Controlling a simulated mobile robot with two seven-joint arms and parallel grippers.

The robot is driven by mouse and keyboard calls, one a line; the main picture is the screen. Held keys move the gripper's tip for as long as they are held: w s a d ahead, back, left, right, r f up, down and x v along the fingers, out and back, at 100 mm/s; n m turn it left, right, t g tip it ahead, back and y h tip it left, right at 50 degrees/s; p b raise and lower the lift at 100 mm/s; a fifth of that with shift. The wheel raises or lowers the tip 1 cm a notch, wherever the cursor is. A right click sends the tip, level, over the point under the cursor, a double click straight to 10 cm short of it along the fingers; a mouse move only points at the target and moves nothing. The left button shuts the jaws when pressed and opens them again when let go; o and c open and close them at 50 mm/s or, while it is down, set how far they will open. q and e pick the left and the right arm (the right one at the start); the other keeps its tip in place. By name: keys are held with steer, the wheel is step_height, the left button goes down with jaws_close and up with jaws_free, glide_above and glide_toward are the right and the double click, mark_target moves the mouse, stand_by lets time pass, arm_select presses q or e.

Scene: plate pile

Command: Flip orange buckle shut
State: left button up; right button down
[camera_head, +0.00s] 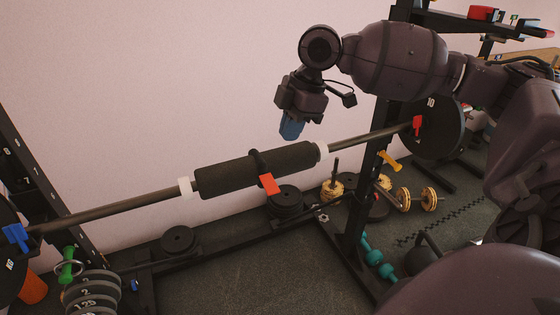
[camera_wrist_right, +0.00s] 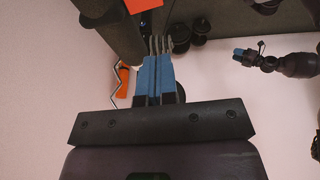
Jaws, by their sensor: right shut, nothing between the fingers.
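The orange buckle (camera_head: 268,184) is a flat red-orange tab on a black strap around the dark bar pad (camera_head: 225,177). It sticks out on the near side, below the strap. Part of an orange-red flat piece, likely the same buckle (camera_wrist_right: 140,4), shows at the top edge of the wrist view. My right gripper (camera_head: 291,127) hangs above and slightly right of the buckle, apart from it. Its blue fingers (camera_wrist_right: 158,75) are together and empty. Another blue-tipped gripper (camera_wrist_right: 240,52), probably my left, is small at the right of the wrist view; its jaws are unclear.
The barbell (camera_head: 110,207) spans the rack along the pink wall. A red clip (camera_head: 417,125) is on its right end and a blue clip (camera_head: 15,235) on its left. Stacked plates (camera_head: 285,200) stand below. The rack's dark upright (camera_head: 365,185) is to the right.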

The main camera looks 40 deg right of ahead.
steer(key=b, duration=0.3)
glide_toward(271, 189)
steer(key=x, duration=0.5)
steer(key=shift+s+a+f, duration=0.15)
steer(key=shift+a+f, duration=0.05)
steer(key=shift+a, duration=0.05)
steer(key=shift+f, duration=0.7)
steer(key=shift+w, duration=0.25)
